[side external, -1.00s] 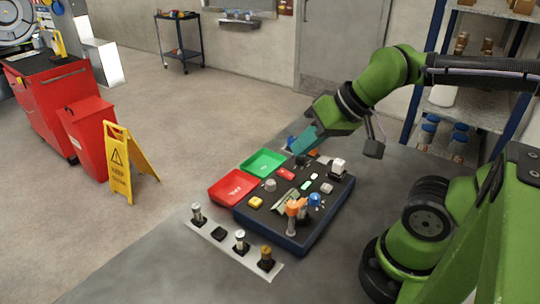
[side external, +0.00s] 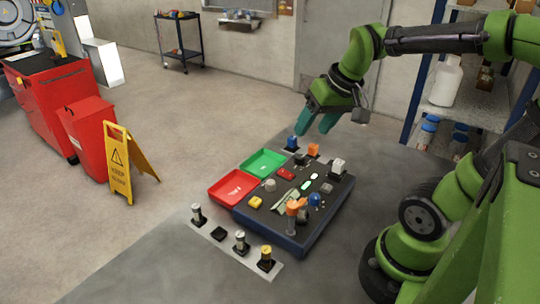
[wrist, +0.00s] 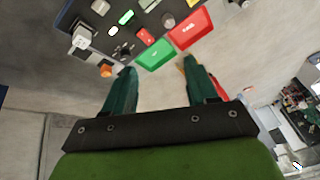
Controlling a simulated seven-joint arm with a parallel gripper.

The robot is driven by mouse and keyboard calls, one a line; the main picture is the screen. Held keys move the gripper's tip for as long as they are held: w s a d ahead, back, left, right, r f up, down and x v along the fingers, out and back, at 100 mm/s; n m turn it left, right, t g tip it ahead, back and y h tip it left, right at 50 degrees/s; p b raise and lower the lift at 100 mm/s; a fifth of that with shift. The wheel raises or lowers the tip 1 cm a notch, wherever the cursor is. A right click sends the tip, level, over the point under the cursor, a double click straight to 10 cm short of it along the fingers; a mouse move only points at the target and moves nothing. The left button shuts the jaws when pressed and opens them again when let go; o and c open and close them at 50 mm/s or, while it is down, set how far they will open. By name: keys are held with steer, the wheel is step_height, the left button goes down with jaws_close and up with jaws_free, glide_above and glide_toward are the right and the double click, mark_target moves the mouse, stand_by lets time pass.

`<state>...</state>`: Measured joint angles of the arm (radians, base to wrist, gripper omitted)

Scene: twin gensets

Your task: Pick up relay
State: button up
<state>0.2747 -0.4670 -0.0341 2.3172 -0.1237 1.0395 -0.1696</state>
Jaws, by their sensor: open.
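No part is clearly labelled as the relay, so I cannot tell which one it is. A blue block (side external: 292,143) and an orange block (side external: 313,150) stand on dark bases behind the board, below my gripper (side external: 313,131). My gripper is open and empty, with its teal fingers apart above that back row. In the wrist view the gripper (wrist: 160,67) points toward the trays, and the orange block (wrist: 106,71) lies just left of the left finger. The blue block is not clear there and may be hidden by that finger.
The dark board (side external: 280,235) carries several small parts, some standing tall. A green tray (side external: 262,163) and a red tray (side external: 233,187) adjoin it. A pale strip (side external: 225,243) in front holds several dark-based parts. Shelving (side external: 470,110) stands at right.

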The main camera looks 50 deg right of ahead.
steer(key=d+n+g, duration=0.2)
steer(key=d+g, duration=0.1)
steer(key=d, duration=0.7)
steer(key=n+g, duration=0.2)
steer(key=n, duration=0.2)
glide_above(341, 162)
steer(key=f, duration=1)
steer(key=shift+w, duration=0.25)
steer(key=f, duration=0.5)
steer(key=shift+s+f, duration=0.2)
steer(key=shift+f, duration=0.1)
